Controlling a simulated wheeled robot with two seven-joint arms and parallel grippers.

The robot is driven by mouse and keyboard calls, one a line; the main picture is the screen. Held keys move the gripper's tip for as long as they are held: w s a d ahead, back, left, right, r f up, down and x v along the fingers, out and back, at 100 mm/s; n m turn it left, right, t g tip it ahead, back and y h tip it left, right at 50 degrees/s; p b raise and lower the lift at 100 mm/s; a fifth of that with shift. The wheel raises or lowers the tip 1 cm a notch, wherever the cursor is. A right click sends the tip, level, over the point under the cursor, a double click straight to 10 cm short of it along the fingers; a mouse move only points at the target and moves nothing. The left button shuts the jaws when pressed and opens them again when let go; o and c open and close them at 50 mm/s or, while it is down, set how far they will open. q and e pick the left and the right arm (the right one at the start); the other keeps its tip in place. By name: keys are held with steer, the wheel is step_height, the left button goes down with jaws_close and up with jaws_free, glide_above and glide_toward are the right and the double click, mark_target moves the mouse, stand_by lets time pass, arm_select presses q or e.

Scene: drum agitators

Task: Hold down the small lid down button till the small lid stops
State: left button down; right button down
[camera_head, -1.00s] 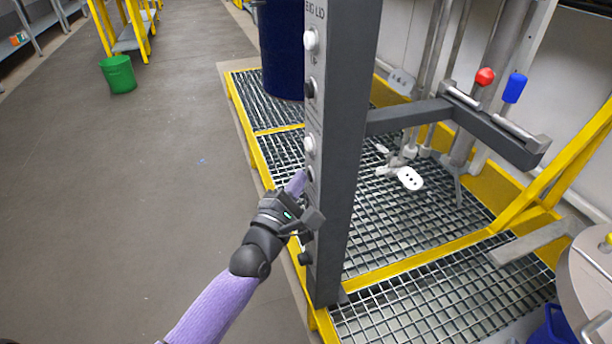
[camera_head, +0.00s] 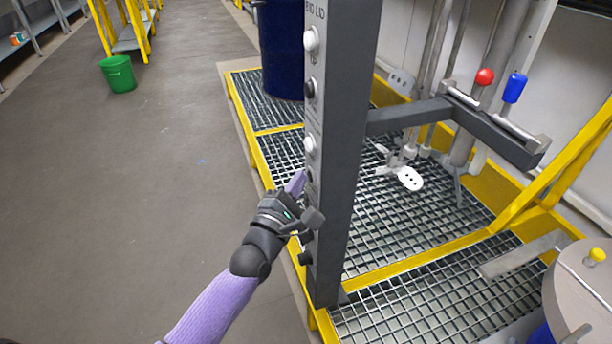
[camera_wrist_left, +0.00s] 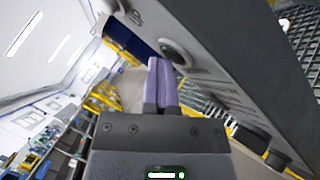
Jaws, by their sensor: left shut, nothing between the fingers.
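The grey control post (camera_head: 340,150) stands upright, with a column of white and black buttons on its left face. "BIG LID" is printed at its top. My left gripper (camera_head: 297,182) is shut and empty, its purple fingertips at a dark button (camera_head: 309,176) below a white button (camera_head: 310,144). I cannot tell whether they touch it, and the lower labels are unreadable. In the left wrist view, the closed fingers (camera_wrist_left: 163,80) point along the panel, with a round button (camera_wrist_left: 177,52) just beyond. A round grey lid (camera_head: 575,292) with a yellow knob shows at lower right. My right gripper is out of view.
A grey side arm (camera_head: 410,118) reaches right from the post, near red and blue handles. Yellow-edged grating (camera_head: 420,290) lies behind and right. A blue drum (camera_head: 282,50) stands behind the post. The floor (camera_head: 150,190) at left is clear, with a green bin (camera_head: 118,74) farther back.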

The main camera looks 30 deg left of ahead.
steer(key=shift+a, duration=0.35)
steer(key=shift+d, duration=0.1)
arm_select(q)
steer(key=shift+s+a, duration=0.55)
steer(key=shift+s, duration=0.15)
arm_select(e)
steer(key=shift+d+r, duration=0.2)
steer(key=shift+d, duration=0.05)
arm_select(q)
steer(key=s+a+p, duration=0.1)
steer(key=s+a, duration=0.2)
steer(key=shift+s+a, duration=0.15)
steer(key=shift+s, duration=0.25)
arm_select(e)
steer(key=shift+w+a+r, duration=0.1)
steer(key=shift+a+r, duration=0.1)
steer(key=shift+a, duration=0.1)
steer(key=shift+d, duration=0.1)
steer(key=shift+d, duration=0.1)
